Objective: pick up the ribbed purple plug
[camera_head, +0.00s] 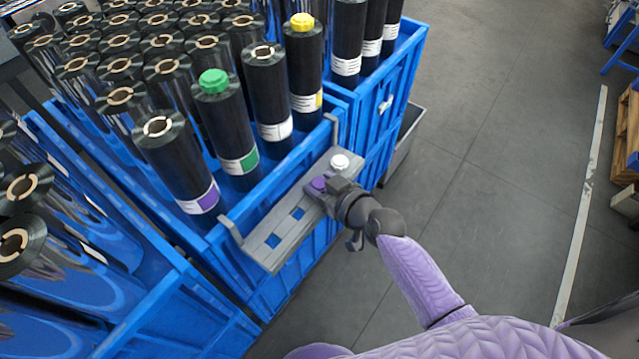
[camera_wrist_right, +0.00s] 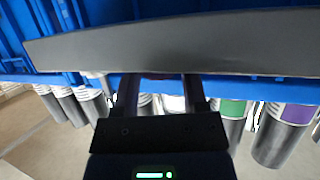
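The purple plug (camera_head: 319,183) sits at the grey holder tray (camera_head: 268,250) hung on the front of the blue crate. Its ribbing is too small to make out. My right gripper (camera_head: 322,188) is at the plug, with its fingers around it. In the right wrist view my gripper (camera_wrist_right: 160,82) has its two fingers apart, reaching to the grey tray's edge (camera_wrist_right: 240,45). Only a dark sliver shows between the fingertips there; the plug is mostly hidden. Contact with the plug cannot be made out. My left gripper is not in view.
A white plug (camera_head: 340,162) stands on the tray just beyond the gripper. The tray also has empty square holes. Black film rolls fill the blue crate (camera_head: 290,165) behind; one has a green plug (camera_head: 213,81), one a yellow plug (camera_head: 302,21). Open floor lies right.

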